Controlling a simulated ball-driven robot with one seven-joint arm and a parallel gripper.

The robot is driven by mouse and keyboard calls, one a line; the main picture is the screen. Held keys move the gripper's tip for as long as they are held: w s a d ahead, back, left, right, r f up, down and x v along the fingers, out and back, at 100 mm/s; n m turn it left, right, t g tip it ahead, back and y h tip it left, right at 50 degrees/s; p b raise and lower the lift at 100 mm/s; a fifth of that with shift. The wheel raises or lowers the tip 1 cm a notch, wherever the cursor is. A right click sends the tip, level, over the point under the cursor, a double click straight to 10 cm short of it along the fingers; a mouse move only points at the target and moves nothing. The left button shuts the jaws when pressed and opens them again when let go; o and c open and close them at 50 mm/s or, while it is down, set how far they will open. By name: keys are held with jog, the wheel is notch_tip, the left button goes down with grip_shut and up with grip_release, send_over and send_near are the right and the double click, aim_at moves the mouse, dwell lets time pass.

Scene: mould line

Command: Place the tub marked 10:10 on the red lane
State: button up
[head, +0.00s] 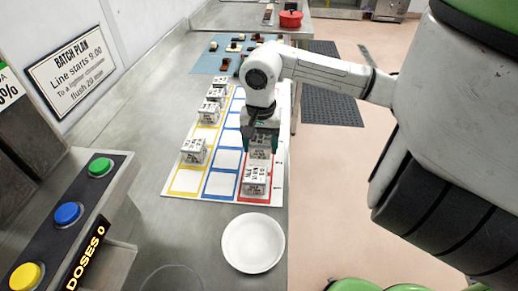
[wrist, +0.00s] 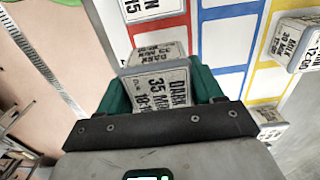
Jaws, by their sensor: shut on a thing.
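My gripper (wrist: 160,92) has its green fingers shut on a white tub (wrist: 155,82). The tub's label reads DARK, 35 MIN and a time that looks like 10:10, partly cut off by the gripper. In the head view my gripper (head: 262,132) holds the tub (head: 260,150) over the red lane (head: 242,194), behind another tub (head: 255,181) standing in that lane's front cell. I cannot tell whether the held tub touches the board. The red lane (wrist: 148,27) and the front tub (wrist: 140,8) also show in the wrist view.
The blue lane (head: 221,184) looks empty in its visible cells. Several tubs stand along the yellow lane, the nearest one (head: 194,150) by its front. A white bowl (head: 253,243) stands in front of the board. Dark and pale pieces lie on a blue mat (head: 207,65) behind.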

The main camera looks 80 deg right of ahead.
aim_at(259, 137)
jog(key=shift+w+d+f, duration=0.25)
jog(key=shift+w+f, duration=0.05)
jog(key=shift+f, duration=0.2)
notch_tip(259, 137, down, 2)
jog(key=shift+f+p, duration=0.25)
jog(key=shift+p, duration=0.45)
jog(key=shift+f, duration=0.3)
jog(key=shift+f+b, duration=0.15)
jog(key=shift+b, duration=0.15)
jog(key=o, duration=1.1)
notch_tip(259, 137, up, 12)
jog(key=shift+r+b, duration=0.2)
jog(key=shift+b, duration=0.75)
